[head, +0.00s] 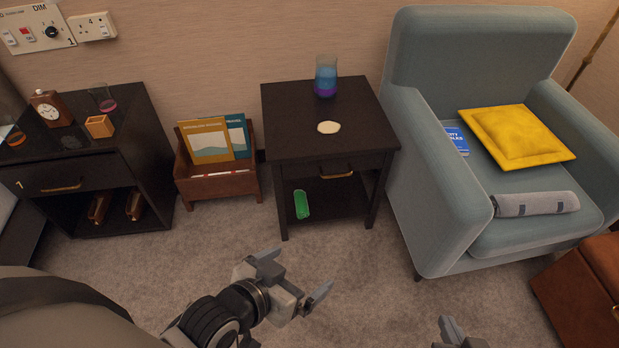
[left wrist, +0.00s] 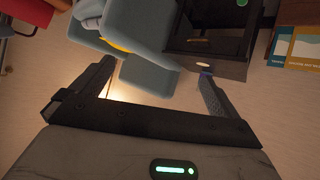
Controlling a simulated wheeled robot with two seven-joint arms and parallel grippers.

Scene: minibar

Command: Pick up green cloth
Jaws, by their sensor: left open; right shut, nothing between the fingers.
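The green cloth (head: 301,204) looks like a small rolled bundle. It lies on the lower shelf of the dark side table (head: 276,118), at the shelf's left front. A green patch (left wrist: 242,2), seemingly the same cloth, shows at the top edge of the left wrist view, where the scene appears upside down. My left gripper (head: 295,274) is open and empty above the carpet, in front of the side table and apart from the cloth. Its spread fingers also show in the left wrist view (left wrist: 155,75). My right gripper (head: 448,329) is shut and empty at the bottom edge, partly cut off.
A glass with blue and purple liquid (head: 325,76) and a pale disc (head: 328,127) stand on the side table. A magazine rack (head: 215,187) is left of it, a blue-grey armchair (head: 440,165) close on its right. A brown leather piece (head: 585,292) is at lower right. Carpet in front is clear.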

